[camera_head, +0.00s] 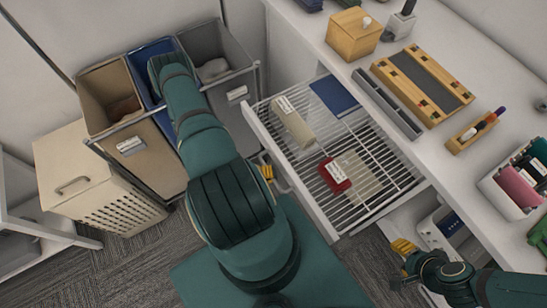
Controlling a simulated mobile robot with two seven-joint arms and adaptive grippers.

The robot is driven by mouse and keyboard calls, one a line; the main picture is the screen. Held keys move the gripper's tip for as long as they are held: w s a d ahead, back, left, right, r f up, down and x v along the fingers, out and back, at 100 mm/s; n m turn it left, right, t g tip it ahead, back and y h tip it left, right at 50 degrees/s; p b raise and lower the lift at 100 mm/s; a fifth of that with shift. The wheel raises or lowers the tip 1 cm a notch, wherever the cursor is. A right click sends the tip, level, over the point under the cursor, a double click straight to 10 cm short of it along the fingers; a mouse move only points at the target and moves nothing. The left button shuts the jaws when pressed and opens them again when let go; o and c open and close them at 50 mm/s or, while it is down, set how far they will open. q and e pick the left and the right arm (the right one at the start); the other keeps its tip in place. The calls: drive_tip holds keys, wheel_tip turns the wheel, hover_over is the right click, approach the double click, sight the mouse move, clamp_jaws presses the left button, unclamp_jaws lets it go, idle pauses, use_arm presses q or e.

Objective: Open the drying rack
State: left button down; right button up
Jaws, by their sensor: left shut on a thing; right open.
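The drying rack (367,203) is a white wire-bottomed drawer pulled out from under the white counter. A beige box (292,122), a blue flat item (333,96), a red item (335,174) and a beige flat item (357,178) lie in it. Its white handle (282,182) is on the front panel. My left gripper (268,171) is at this handle and shut on it, its fingers partly hidden by my arm. My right gripper (403,250) is open and empty, below the counter and right of the rack's near corner.
The counter holds a wooden box (353,34), a wooden tray (422,83) and a rack of colourful rolls (520,182). Sorting bins (125,140) and a cream hamper (95,185) stand left. A white basket (440,236) sits below the counter. Carpet (125,270) is clear at lower left.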

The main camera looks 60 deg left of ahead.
use_arm(q)
drive_tip(key=shift+d, duration=0.1)
drive_tip(key=c, duration=1)
unclamp_jaws()
drive_tip(key=shift+s, duration=0.15)
drive_tip(key=v, duration=1.2)
